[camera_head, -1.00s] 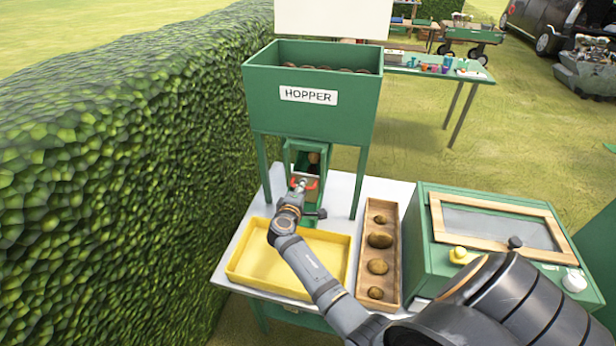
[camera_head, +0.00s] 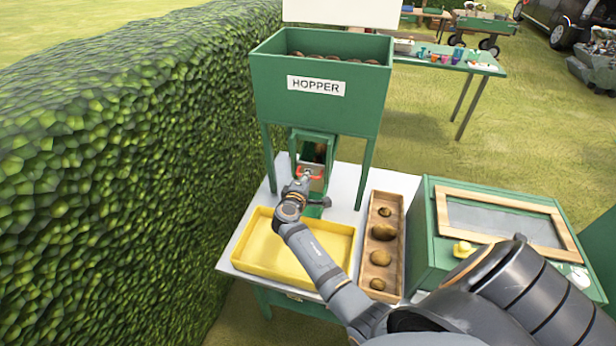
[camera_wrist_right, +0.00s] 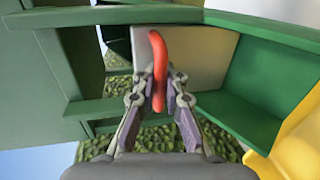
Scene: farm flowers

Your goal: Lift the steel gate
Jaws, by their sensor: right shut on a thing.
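The steel gate (camera_wrist_right: 205,58) is a plain grey plate in the hopper's green chute, seen close in the right wrist view. A red handle (camera_wrist_right: 158,65) stands out in front of it. My right gripper (camera_wrist_right: 160,92) has its fingers on both sides of the red handle and is shut on it. In the head view this gripper (camera_head: 304,182) is at the chute mouth, below the green hopper (camera_head: 318,112), and hides part of the gate. A brown round item shows dimly in the chute opening above the handle. My left gripper is not in view.
A yellow tray (camera_head: 262,264) lies below the chute on the white table. A wooden tray (camera_head: 376,284) with several brown round items stands to its right. A green box (camera_head: 432,235) with a wood-framed window is further right. A hedge (camera_head: 120,150) borders the left.

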